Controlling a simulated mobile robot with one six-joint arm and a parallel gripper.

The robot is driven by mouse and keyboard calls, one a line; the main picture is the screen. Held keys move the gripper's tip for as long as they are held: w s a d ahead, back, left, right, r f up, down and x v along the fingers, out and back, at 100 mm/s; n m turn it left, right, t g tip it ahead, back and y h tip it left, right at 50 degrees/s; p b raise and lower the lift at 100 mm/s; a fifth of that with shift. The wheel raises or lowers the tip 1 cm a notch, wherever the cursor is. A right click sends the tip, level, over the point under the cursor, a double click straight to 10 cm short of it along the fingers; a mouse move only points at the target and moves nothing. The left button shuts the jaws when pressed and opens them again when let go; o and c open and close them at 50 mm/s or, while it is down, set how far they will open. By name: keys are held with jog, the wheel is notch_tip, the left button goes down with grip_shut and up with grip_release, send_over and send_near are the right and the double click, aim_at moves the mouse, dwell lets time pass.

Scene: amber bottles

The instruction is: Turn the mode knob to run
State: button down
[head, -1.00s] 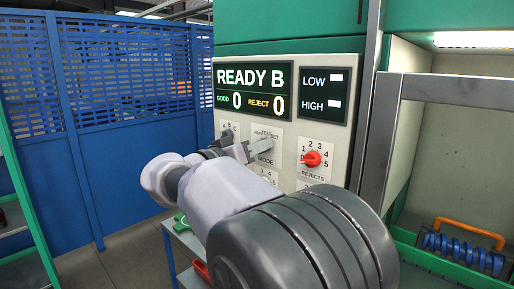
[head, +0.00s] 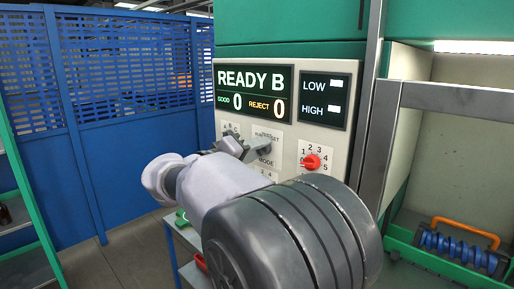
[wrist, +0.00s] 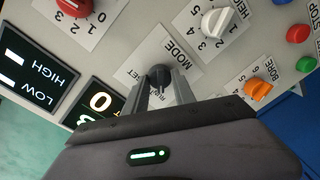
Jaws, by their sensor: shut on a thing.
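The mode knob (wrist: 160,75) is dark and round, on a white label plate marked MODE. In the wrist view my gripper (wrist: 162,80) has one finger on each side of it, shut on it. The setting words on the plate, such as RUN and SET, are partly covered by the fingers. I cannot tell which one the knob points to. The display (head: 253,92) reads READY B, GOOD 0, REJECT 0.
Close by are the red rejects knob (head: 312,161), a white knob (wrist: 215,22), an orange bore knob (wrist: 257,89) and red (wrist: 298,33) and green (wrist: 306,64) buttons. A metal frame post (head: 378,130) stands right of the panel. A blue fence (head: 125,140) is at left.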

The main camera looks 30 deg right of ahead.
dwell(0.4)
jog(key=c, duration=1)
grip_release()
jog(key=shift+c, duration=0.2)
jog(key=f+p+v, duration=0.1)
jog(key=p+v, duration=0.2)
jog(key=v, duration=1.4)
jog(key=shift+a+r, duration=0.25)
jog(key=shift+r, duration=0.2)
